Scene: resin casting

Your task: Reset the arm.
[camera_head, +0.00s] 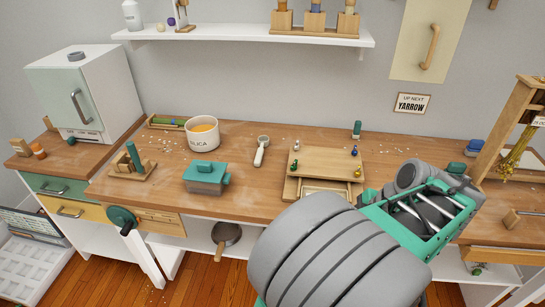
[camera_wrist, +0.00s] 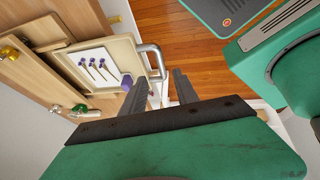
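My arm fills the lower right of the head view, with grey links (camera_head: 330,250) and a green section (camera_head: 430,215) in front of the workbench. My fingertips are hidden there. In the wrist view my gripper (camera_wrist: 157,85) is open, its two dark fingers apart with nothing held between them. An open drawer (camera_wrist: 125,45) lies beyond the left finger. Its grey bar handle (camera_wrist: 160,62) shows past the gap between the fingers; I cannot tell whether they touch it.
The wooden workbench (camera_head: 240,165) holds a teal-lidded box (camera_head: 206,178), a silica pot (camera_head: 202,134), a scoop (camera_head: 262,150) and a small wooden chest (camera_head: 330,160) with coloured knobs. A wooden frame (camera_head: 505,125) stands at right. Wooden floor (camera_wrist: 190,45) shows beyond the drawer.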

